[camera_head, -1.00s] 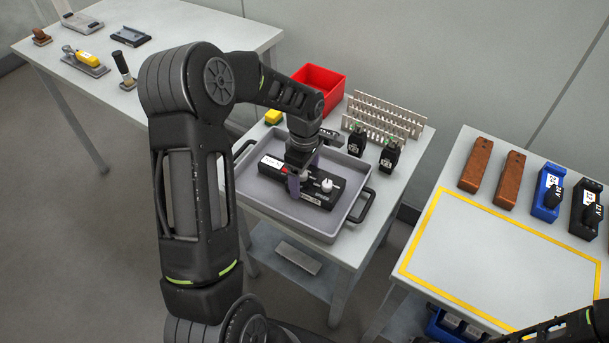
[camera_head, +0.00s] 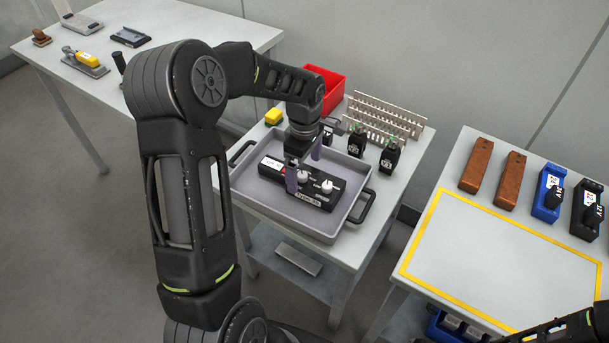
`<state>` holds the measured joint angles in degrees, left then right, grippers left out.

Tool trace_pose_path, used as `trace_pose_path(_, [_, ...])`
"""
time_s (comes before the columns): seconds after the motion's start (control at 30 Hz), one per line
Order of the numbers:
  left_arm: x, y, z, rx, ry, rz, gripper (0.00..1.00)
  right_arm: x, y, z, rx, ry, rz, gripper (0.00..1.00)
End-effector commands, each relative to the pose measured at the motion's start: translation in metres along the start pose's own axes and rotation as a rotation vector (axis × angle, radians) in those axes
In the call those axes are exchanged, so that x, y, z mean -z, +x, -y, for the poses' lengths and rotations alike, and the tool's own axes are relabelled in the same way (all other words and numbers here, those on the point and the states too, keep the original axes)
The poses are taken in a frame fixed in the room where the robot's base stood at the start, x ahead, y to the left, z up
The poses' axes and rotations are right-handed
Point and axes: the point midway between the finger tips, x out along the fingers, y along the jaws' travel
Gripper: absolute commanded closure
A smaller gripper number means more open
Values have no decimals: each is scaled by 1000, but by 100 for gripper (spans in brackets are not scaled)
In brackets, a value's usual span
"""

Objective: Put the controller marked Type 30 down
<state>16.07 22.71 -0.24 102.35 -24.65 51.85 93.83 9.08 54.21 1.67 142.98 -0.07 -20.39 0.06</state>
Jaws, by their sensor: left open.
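The black controller (camera_head: 324,189) lies in the grey tray (camera_head: 250,196) on the middle table. It has two white knobs, a red and white label on its left end and a small label on its front that is too small to read surely. My left gripper (camera_head: 304,172) is open just above the controller, its purple fingers apart and the knobs showing below them. Part of the controller's top is hidden behind the gripper. Only part of my right arm shows at the lower right edge; its gripper is out of view.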

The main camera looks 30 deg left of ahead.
Motion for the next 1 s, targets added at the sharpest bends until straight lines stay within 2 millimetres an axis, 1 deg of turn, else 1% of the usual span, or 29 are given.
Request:
trace_pose_path(0.03, [0, -12, -2, -6, 1, -1, 0, 0, 1, 0, 0, 0, 0, 53])
trace_pose_path(0.2, [0, -48, -1, -5, 0, 0, 0, 0, 3, -1, 0, 0, 0, 53])
trace_pose_path(0.3, [0, -65, -1, -5, 0, 0, 0, 0, 4, -1, 0, 0, 0, 53])
trace_pose_path(0.4, [0, -76, -1, -3, 1, 0, 0, 0, 4, -2, 0, 0, 0, 53])
trace_pose_path(0.53, [0, -82, 0, -1, 1, 0, 0, 0, 4, -2, 0, 0, 0, 53])
trace_pose_path(1.0, [0, -82, 0, -1, 1, 0, 0, 0, 4, -2, 0, 0, 0, 53])
